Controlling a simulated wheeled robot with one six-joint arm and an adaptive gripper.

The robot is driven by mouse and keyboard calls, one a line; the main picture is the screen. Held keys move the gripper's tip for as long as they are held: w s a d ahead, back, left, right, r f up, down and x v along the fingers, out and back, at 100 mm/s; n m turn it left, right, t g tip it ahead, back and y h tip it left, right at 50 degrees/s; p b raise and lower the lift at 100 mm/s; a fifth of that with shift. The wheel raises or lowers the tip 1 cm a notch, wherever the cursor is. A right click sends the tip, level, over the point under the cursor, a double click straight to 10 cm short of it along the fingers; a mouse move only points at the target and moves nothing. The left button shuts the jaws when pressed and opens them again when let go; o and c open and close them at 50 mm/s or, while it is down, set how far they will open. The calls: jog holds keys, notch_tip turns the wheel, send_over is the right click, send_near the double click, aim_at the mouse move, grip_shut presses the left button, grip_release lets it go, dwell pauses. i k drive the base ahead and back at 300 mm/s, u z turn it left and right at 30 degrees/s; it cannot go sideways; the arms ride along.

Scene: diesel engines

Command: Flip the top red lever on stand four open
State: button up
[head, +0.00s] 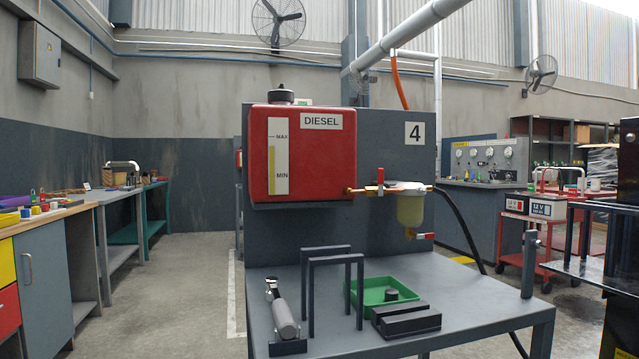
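Stand four is a grey panel (395,110) with a "4" plate (414,133), rising behind a grey table (450,332). A red diesel tank (315,165) is mounted on its left part. A brass pipe runs right from the tank's lower corner to a filter with a yellowish bowl (410,212). The top red lever (380,175) is small and sits on this pipe, left of the filter head. It points upright, across the pipe. A lower red lever (425,236) lies about level under the bowl. My gripper is not in view.
The table holds two dark upright frames (335,262), a grey cylindrical tool (284,318), a green tray (378,293) and dark blocks (405,320). A post (530,262) stands at its right corner. A red cart (560,222) is at right. Floor at left is clear.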

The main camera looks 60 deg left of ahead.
aim_at(381, 178)
jog(key=u, duration=1.55)
jog(key=k, duration=0.55)
jog(key=z, duration=1.05)
jog(key=i, duration=0.85)
jog(key=u, duration=0.75)
jog(key=i, duration=0.7)
jog(key=u, duration=0.75)
